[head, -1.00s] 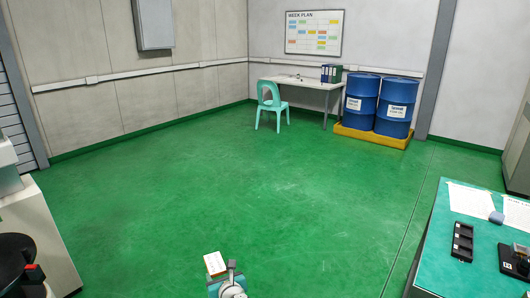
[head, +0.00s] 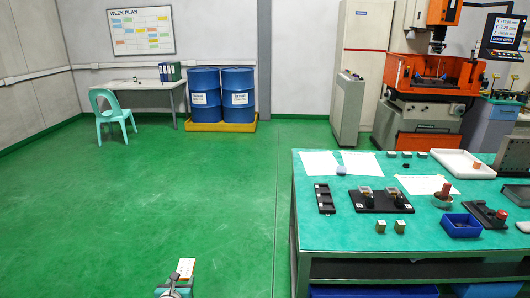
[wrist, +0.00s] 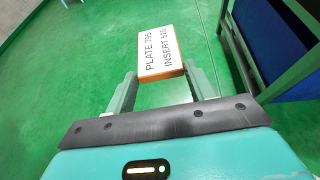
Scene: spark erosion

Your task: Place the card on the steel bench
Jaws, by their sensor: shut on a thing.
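The card (wrist: 161,52) is a white plate with an orange edge, printed "PLATE 795 INSERT 516" in the wrist view. My gripper (wrist: 160,76) is shut on its near end and holds it above the green floor. In the head view, the card (head: 185,267) and my gripper (head: 175,284) are at the bottom, left of the bench. The bench (head: 318,239), with a green top and grey frame, stands at the right, apart from the card. I cannot tell whether it is the steel bench.
The bench top holds papers (head: 376,165), a black slotted tray (head: 324,198), a blue bin (head: 461,226), a white tray (head: 462,163) and small blocks. Its front left corner is bare. Blue drums (head: 238,93) and an orange machine (head: 430,85) stand behind. Floor at left is clear.

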